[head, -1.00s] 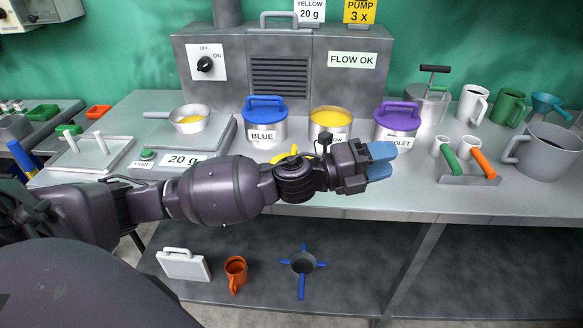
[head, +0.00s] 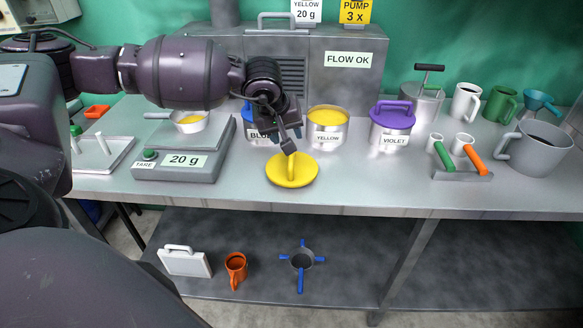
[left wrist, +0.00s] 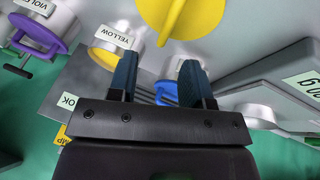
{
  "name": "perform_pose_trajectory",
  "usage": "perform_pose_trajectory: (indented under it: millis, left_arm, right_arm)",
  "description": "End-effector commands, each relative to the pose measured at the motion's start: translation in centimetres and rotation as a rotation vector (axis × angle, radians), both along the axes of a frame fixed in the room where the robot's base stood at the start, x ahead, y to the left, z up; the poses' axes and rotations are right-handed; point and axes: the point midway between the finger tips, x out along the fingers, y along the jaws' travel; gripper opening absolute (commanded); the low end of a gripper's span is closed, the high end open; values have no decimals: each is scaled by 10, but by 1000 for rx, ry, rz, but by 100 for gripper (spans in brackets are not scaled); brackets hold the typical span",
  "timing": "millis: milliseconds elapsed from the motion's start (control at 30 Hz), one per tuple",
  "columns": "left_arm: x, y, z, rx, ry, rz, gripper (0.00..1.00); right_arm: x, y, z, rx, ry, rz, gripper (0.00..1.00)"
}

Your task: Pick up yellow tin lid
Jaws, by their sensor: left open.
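The yellow tin lid (head: 300,177), a flat disc with an upright handle, lies on the bench near its front edge, before the tins. In the left wrist view the lid (left wrist: 205,22) shows at the top, cut off by the edge and beyond my fingertips. My left gripper (left wrist: 160,68) is open, with nothing between its two blue fingers. In the head view the left gripper (head: 287,138) hangs just behind and above the lid, apart from it, and partly hides the blue tin. The open yellow tin (head: 327,132) stands behind the lid to the right. My right gripper is out of view.
The violet tin (head: 391,134) stands to the right, and the scale (head: 190,165) with a pan (head: 190,125) to the left. A rack with green and orange handles (head: 462,178) is farther right. Bench between lid and rack is clear.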

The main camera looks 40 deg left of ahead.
Motion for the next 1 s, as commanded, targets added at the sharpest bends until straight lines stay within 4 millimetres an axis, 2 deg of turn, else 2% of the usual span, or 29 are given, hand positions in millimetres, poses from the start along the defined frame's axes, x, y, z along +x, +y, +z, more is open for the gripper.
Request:
perform_pose_trajectory:
  millis: [167, 500, 767, 1000]
  left_arm:
    - [0, 8, -4, 80, 11, -62, 45]
    - [18, 9, -45, 79, 14, -64, 45]
    - [24, 10, -59, 79, 12, -64, 45]
    - [36, 12, -90, 78, 12, -64, 45]
  right_arm:
    - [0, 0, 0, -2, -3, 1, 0]
    - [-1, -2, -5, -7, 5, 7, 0]
    - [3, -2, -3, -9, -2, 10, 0]
    - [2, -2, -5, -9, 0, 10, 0]
